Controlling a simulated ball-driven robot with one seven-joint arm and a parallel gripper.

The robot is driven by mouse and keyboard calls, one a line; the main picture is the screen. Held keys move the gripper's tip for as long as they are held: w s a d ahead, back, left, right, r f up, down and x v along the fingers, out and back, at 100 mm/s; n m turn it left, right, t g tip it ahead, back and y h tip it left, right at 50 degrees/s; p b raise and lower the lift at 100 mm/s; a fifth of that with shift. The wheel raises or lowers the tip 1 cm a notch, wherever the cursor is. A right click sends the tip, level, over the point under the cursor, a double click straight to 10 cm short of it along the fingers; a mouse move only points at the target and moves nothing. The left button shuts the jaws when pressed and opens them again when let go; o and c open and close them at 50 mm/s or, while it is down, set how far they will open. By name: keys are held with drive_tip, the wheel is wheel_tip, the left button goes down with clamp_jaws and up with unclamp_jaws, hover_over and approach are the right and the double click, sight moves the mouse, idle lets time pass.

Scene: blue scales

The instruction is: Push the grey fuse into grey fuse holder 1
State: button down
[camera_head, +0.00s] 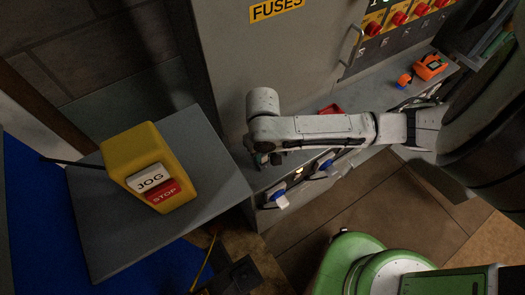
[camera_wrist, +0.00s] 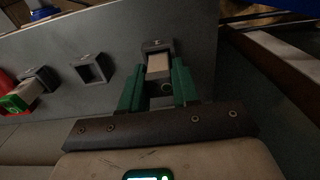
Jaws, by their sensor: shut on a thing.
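My gripper (camera_wrist: 157,80) has two green fingers and is shut on the pale grey fuse (camera_wrist: 158,66) in the wrist view. The fuse lies between the fingertips, its far end at the opening of a dark square grey holder (camera_wrist: 157,45) on the grey panel. How deep it sits in that holder cannot be told. A small label is above the holder, too small to read. In the head view my gripper (camera_head: 268,160) is at the panel's edge, mostly hidden behind my arm, and the fuse cannot be made out.
An empty square holder (camera_wrist: 92,68) is to the left, and another (camera_wrist: 40,78) further left has a green and red thing by it. In the head view, a yellow JOG/STOP box (camera_head: 150,150) stands on the left grey surface. An orange device (camera_head: 430,67) lies at the right.

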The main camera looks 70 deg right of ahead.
drive_tip(key=shift+f, duration=0.45)
drive_tip(key=c, duration=0.8)
unclamp_jaws()
drive_tip(key=shift+o, duration=0.2)
drive_tip(key=shift+r, duration=0.15)
wheel_tip(320, 180, up, 11)
drive_tip(key=shift+f+b, duration=0.2)
drive_tip(key=shift+b, duration=0.25)
